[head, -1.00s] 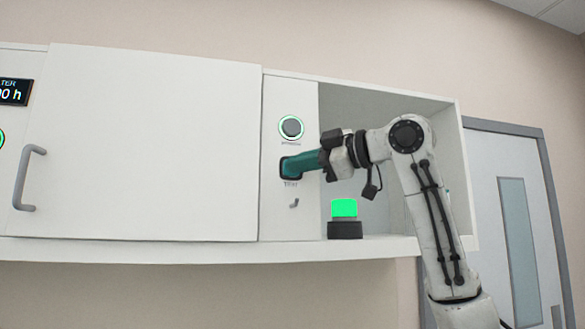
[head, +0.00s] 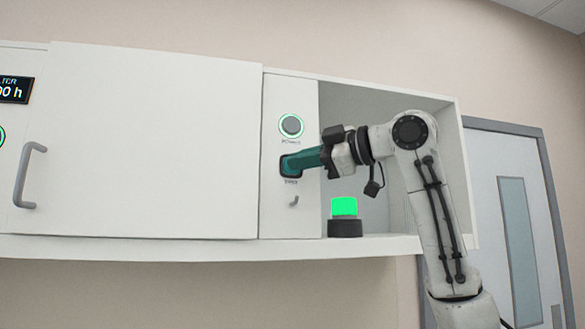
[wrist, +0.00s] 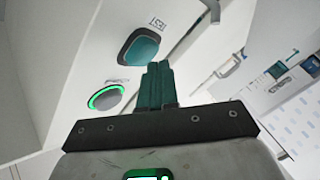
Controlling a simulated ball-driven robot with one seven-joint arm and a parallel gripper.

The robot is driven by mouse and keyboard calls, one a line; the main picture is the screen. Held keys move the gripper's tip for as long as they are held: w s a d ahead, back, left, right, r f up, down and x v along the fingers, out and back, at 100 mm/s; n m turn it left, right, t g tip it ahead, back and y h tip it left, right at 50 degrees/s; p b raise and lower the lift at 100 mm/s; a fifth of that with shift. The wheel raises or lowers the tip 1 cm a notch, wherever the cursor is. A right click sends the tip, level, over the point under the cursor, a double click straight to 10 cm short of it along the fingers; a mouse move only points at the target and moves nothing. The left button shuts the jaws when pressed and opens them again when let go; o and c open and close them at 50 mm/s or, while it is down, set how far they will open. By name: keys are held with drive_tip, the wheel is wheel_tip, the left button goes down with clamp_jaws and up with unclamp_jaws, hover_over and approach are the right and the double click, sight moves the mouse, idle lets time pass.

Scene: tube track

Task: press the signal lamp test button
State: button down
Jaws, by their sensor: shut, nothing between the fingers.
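The test button (wrist: 141,49) is a teal rocker-like face in a dark frame, labelled TEST in the wrist view. In the head view it sits on the narrow white panel (head: 288,220), its dark frame (head: 284,172) partly behind my fingers. My gripper (head: 303,161) is shut, with teal fingers aimed at the button. In the wrist view the fingertips (wrist: 158,66) show just beside the button's edge, with a seeming small gap; I cannot tell contact for sure. The signal lamp (head: 344,207) glows green on a dark base.
A round button with a green ring (head: 291,126) sits just above the test button. A small hook (head: 294,201) is below it. A closed cabinet door (head: 150,140) with a grey handle (head: 27,175) is on the left. An open recess lies right of the panel.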

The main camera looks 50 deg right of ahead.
drive_tip(key=shift+s+a, duration=0.2)
drive_tip(key=shift+s, duration=0.05)
drive_tip(key=s+a, duration=0.1)
drive_tip(key=s+b, duration=0.1)
drive_tip(key=s+a+b, duration=0.1)
drive_tip(key=s, duration=0.1)
drive_tip(key=shift+a, duration=0.35)
